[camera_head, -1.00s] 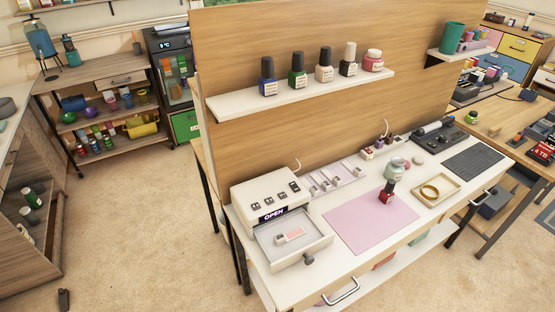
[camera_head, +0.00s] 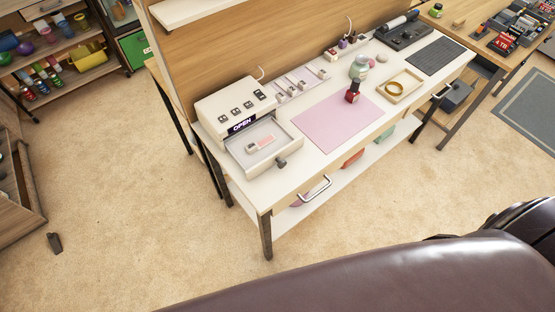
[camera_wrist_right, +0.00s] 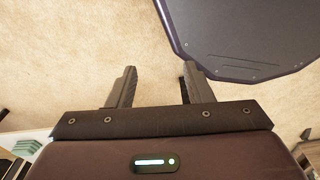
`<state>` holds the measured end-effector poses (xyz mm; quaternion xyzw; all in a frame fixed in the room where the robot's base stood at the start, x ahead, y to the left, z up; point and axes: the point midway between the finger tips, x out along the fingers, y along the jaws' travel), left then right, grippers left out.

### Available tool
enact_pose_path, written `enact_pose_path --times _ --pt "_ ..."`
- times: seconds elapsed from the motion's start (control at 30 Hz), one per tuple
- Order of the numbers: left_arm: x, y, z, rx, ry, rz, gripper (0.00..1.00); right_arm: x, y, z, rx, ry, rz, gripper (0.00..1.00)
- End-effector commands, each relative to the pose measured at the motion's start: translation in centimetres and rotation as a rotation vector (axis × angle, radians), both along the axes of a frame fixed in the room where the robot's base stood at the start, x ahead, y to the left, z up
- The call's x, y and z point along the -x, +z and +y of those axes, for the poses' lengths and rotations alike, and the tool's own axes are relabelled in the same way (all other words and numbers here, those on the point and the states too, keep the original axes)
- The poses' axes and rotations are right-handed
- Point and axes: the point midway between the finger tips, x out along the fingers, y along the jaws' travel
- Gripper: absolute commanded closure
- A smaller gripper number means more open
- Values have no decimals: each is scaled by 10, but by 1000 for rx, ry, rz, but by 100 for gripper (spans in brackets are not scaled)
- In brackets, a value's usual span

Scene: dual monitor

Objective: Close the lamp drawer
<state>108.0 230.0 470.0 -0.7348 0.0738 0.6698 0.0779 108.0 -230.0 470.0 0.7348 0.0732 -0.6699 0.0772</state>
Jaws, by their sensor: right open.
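The lamp (camera_head: 232,108) is a cream box with several buttons and an "OPEN" display, at the left end of the white desk. Its drawer (camera_head: 262,147) is pulled out toward the front, with a dark knob (camera_head: 281,163) on its face. A small pink and white item (camera_head: 262,144) lies in the drawer. My right gripper (camera_wrist_right: 155,85) is open and empty in the right wrist view, above the carpet and away from the lamp. My left gripper is in neither current view.
A pink mat (camera_head: 338,120), a red bottle (camera_head: 352,91) and a tray with a gold ring (camera_head: 401,87) are on the desk (camera_head: 300,163). A metal handle (camera_head: 314,192) sticks out from the desk front. Open carpet (camera_head: 170,230) lies in front and to the left.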

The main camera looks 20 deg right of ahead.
Motion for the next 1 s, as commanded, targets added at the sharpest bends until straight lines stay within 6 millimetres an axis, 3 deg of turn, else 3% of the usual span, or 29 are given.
enact_pose_path --times 0.03,0.13,0.27,0.33,0.47,0.5,0.6,0.7,0.8,0.9,1.0 --pt "0 -1 0 0 0 0 64 -3 0 0 -6 -14 -10 61" --pt "0 -4 0 0 0 0 64 -23 6 6 -47 -106 -70 74" --pt "0 -11 0 0 0 0 64 -79 33 15 -186 -365 -230 91" --pt "0 -16 0 0 0 0 64 -116 60 16 -298 -535 -330 100" --pt "0 -23 0 0 0 0 64 -177 129 9 -548 -812 -488 100" --pt "0 -26 0 0 0 0 64 -193 154 6 -633 -883 -526 100" --pt "0 -31 0 0 0 0 64 -223 217 0 -842 -1018 -588 100" --pt "0 -34 0 0 0 0 64 -241 273 -1 -1024 -1097 -609 100" --pt "0 -36 0 0 0 0 64 -250 314 -1 -1151 -1140 -604 100" --pt "0 -37 0 0 0 0 64 -254 336 1 -1222 -1157 -594 100" --pt "0 -37 0 0 0 0 64 -258 342 2 -1246 -1164 -590 100"
